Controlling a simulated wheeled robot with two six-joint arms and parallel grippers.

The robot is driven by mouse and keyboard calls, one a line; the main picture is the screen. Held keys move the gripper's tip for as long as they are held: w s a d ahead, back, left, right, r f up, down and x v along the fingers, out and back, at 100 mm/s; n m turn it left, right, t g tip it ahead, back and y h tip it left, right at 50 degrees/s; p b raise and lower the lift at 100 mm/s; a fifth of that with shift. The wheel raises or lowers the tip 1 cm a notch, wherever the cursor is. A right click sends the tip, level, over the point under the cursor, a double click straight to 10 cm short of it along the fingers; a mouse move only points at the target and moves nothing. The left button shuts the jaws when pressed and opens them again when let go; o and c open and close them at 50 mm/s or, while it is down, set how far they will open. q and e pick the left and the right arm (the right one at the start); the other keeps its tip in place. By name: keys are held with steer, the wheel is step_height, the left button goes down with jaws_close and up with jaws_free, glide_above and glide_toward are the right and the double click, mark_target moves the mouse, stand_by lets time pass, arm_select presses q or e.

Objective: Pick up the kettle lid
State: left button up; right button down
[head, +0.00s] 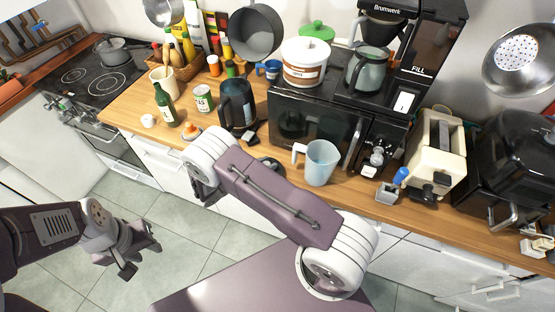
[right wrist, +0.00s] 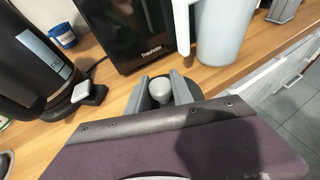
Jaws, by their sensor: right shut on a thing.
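The kettle lid is a dark round disc with a pale grey knob (right wrist: 160,90). It is low over or on the counter, in front of the microwave; I cannot tell whether it touches the wood. My right gripper (right wrist: 162,93) is shut on the knob, one finger on each side. In the head view a dark piece of the lid (head: 268,162) shows past my right arm, which hides most of the right gripper. The dark kettle (head: 237,104) stands upright to the left, also in the right wrist view (right wrist: 32,68). My left gripper (head: 139,254) is open and empty above the floor.
The black microwave (head: 310,128) stands behind the lid. A pale blue jug (head: 321,163) stands close on its right.

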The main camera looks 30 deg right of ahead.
steer(key=s+a+b, duration=0.3)
steer(key=a, duration=0.7)
steer(key=shift+s+a, duration=0.25)
steer(key=shift+a, duration=0.1)
